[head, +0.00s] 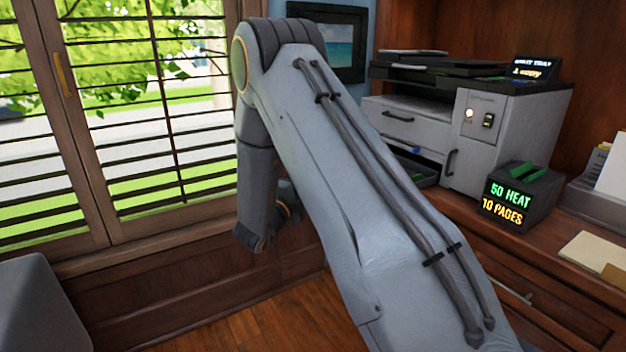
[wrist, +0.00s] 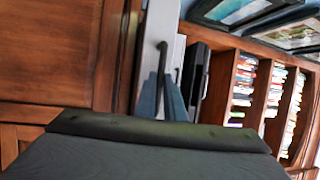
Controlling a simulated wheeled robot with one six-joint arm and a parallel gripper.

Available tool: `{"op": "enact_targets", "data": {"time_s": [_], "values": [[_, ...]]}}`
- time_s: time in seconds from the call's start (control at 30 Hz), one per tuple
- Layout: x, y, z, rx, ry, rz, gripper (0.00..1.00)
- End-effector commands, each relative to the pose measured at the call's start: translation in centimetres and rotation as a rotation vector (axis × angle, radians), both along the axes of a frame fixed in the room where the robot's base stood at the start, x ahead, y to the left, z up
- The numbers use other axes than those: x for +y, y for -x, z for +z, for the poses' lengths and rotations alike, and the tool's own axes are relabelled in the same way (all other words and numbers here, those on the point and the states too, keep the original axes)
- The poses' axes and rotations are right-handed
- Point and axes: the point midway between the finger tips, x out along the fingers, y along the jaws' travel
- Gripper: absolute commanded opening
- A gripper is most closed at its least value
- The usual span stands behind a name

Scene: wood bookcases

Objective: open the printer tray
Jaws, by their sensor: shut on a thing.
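The grey and white printer (head: 415,128) stands on the wooden desk at the right of the head view. Its front has an upper drawer with a dark handle (head: 397,116). Below is a dark tray (head: 428,172), partly hidden by my arm. In the wrist view, my gripper (wrist: 164,88) is shut on a dark handle (wrist: 163,52) beside a pale panel (wrist: 157,25). I cannot tell from the wrist view exactly which printer part that handle belongs to.
A small sign (head: 532,68) is on top of the printer. A shuttered window (head: 120,120) is at the left. Bookshelves (wrist: 262,90) fill the right of the wrist view.

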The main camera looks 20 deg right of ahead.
Motion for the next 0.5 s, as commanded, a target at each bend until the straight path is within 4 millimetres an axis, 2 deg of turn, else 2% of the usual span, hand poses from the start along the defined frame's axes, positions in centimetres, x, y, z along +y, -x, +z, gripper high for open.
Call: {"op": "enact_targets", "data": {"time_s": [0.17, 0.2, 0.23, 0.5], "values": [[0.03, 0.08, -0.06, 0.001, 0.000, -0.002, 0.00], [0.04, 0.06, -0.06, 0.001, 0.000, -0.001, 0.14], [0.06, 0.06, -0.06, 0.001, 0.000, -0.001, 0.17], [0.21, 0.02, -0.04, 0.000, 0.000, 0.002, 0.17]]}}
